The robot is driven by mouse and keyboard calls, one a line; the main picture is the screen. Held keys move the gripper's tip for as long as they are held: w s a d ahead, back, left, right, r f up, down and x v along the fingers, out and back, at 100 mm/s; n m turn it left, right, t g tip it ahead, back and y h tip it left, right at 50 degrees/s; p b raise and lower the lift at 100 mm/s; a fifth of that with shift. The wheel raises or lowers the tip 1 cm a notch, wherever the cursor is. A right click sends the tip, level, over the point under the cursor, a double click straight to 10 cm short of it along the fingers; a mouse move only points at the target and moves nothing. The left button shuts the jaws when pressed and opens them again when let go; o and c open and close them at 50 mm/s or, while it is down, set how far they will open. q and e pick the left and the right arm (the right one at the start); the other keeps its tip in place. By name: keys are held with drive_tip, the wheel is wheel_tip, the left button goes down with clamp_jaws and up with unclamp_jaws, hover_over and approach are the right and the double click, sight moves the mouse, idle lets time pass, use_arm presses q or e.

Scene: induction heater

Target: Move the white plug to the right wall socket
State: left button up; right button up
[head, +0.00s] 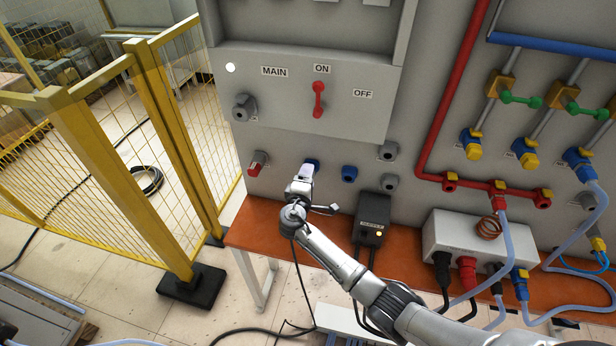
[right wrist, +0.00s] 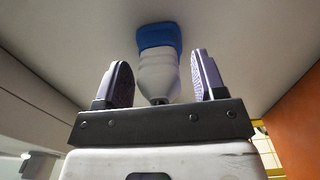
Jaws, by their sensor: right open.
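The white plug (right wrist: 157,78) sits in a blue wall socket (right wrist: 159,35), centred in the right wrist view. In the head view the plug (head: 306,171) is small and partly hidden by my right gripper (head: 302,180). In the right wrist view the two fingers of my right gripper (right wrist: 161,73) stand open, one on each side of the plug, with a gap on both sides. A second blue wall socket (head: 349,173) is to the right on the same panel, and nothing is plugged into it. My left gripper is not in view.
A black box (head: 371,222) with a light stands on the orange bench (head: 262,235) below the sockets. Grey sockets (head: 388,151) and a red-and-grey fitting (head: 258,163) flank the blue ones. A yellow fence (head: 110,150) is at left. Hoses and a white box crowd the right.

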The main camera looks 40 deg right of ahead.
idle(0.5)
drive_tip(key=shift+c, duration=0.4)
drive_tip(key=c, duration=0.6)
clamp_jaws()
drive_tip(key=shift+a, duration=0.1)
